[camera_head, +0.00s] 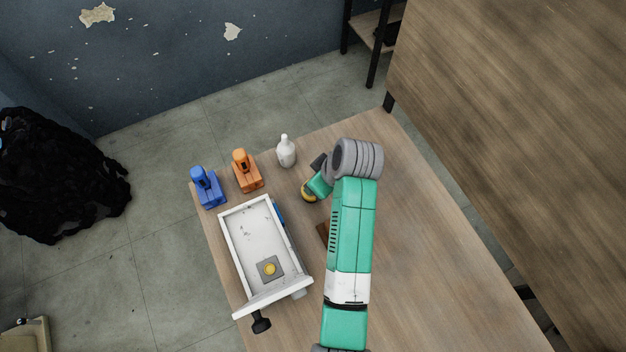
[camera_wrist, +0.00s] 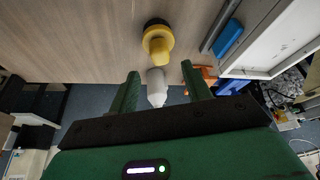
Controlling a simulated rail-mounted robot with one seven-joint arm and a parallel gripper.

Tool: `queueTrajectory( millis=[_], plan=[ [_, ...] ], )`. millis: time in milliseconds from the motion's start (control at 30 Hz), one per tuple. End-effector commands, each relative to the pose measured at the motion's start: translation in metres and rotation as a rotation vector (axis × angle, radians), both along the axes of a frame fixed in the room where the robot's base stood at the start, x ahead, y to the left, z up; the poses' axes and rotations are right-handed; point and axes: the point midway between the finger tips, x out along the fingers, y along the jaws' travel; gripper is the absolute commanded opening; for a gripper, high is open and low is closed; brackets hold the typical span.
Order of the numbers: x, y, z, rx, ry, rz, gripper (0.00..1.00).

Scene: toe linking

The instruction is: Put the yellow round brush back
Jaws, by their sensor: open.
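The yellow round brush (camera_wrist: 158,40) stands on the table, with a yellow handle and a dark round base. The brush is beyond the fingertips, roughly in line with the gap. An open white drawer (camera_head: 240,242) holds a grey square piece (camera_head: 266,275) with a yellow round centre.
A white bottle (camera_head: 286,153), an orange tool (camera_head: 246,171) and a blue tool (camera_head: 207,188) stand along the table's far edge. A blue object (camera_wrist: 229,38) lies beside the drawer. The table (camera_head: 430,245) is clear right of my arm.

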Motion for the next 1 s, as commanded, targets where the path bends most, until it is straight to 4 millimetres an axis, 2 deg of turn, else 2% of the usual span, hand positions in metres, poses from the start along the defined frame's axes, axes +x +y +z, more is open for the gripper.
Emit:
queueTrajectory(
  millis=[33,100,233,367,633,700,767,833,867,900,967,1000],
  plan=[
    [-0.003,-0.004,0.013,0.000,-0.003,-0.001,0.48],
    [-0.007,-0.008,0.027,0.000,-0.002,-0.002,0.48],
    [-0.012,-0.014,0.044,0.001,0.000,-0.001,0.48],
    [-0.015,-0.016,0.051,0.001,0.001,0.001,0.48],
    [-0.015,-0.016,0.052,0.001,0.001,0.000,0.48],
    [-0.010,-0.015,0.060,-0.004,-0.031,-0.016,0.48],
    [0.004,-0.013,0.085,-0.012,-0.125,-0.069,0.48],
    [0.025,-0.008,0.136,-0.008,-0.303,-0.170,0.48],
    [0.033,-0.005,0.163,0.002,-0.392,-0.216,0.48],
    [0.040,-0.003,0.201,0.024,-0.511,-0.280,0.48],
    [0.043,0.002,0.258,0.076,-0.685,-0.363,0.48],
    [0.040,0.005,0.297,0.120,-0.800,-0.412,0.48]
  ],
)
